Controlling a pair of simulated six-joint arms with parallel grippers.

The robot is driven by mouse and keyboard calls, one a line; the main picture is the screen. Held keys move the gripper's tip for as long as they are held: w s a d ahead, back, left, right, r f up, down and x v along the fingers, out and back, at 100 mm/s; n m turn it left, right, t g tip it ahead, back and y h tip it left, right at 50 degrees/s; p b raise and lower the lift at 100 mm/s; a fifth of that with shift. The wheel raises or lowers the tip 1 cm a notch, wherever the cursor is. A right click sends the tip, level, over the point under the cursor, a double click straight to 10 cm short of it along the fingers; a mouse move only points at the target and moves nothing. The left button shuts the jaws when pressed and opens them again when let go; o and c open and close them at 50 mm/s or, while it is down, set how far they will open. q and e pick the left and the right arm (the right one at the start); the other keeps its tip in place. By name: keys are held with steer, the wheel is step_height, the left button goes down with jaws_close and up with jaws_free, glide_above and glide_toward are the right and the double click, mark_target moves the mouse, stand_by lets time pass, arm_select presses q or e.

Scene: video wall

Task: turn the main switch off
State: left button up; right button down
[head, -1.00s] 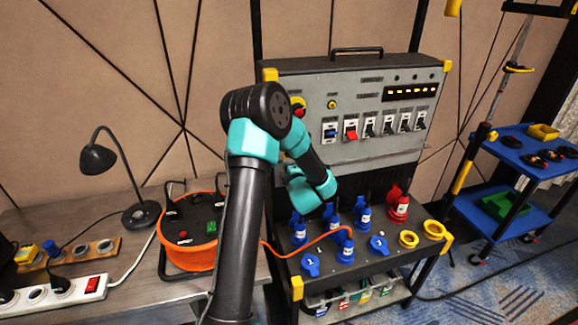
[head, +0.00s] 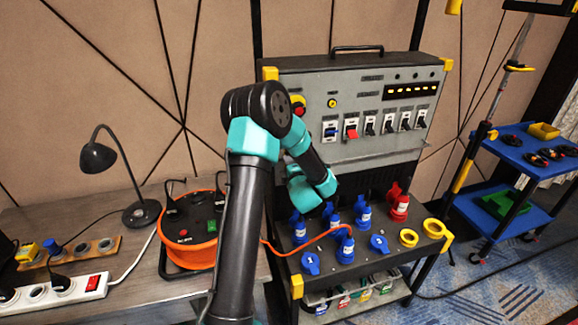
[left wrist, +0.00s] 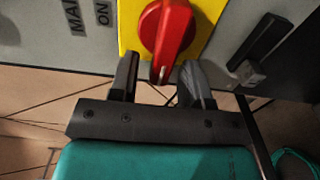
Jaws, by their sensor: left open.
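The main switch is a red rotary handle on a yellow plate on the grey panel. In the head view its red knob (head: 298,109) shows at the panel's left end, partly hidden behind my arm. In the left wrist view the red handle (left wrist: 166,32) is close, on its yellow plate (left wrist: 129,24), beside a label partly reading "MA" and "ON". My left gripper (left wrist: 161,72) is open, with its black fingers on either side of the handle's lower end and a gap at each side. In the head view its jaws are hidden behind the arm. My right gripper is not in view.
Several breaker switches (head: 388,124) line the panel to the right. Blue plugs (head: 345,246) and a red plug (head: 399,208) stand on the shelf below. An orange cable reel (head: 191,232) and a desk lamp (head: 97,157) stand at left. A blue cart (head: 535,150) is at right.

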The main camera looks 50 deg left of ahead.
arm_select(q)
steer(key=v, duration=1.7)
steer(key=shift+d, duration=0.25)
steer(key=w+d+f+m+t+h, duration=0.1)
steer(key=w+d+f+m+h, duration=0.1)
steer(key=d+f+m+h, duration=0.6)
steer(key=w+d+f+m+t+h, duration=0.1)
steer(key=w+d+f+m+h, duration=0.2)
steer(key=f+m, duration=0.5)
steer(key=s+d+f+m+g+h, duration=0.8)
steer(key=s+d+f+m+h, duration=0.1)
steer(key=s+d+f+m, duration=0.3)
steer(key=shift+s+d+f+m+g, duration=0.35)
steer(key=shift+s+d+m, duration=0.35)
steer(key=shift+s+d, duration=0.5)
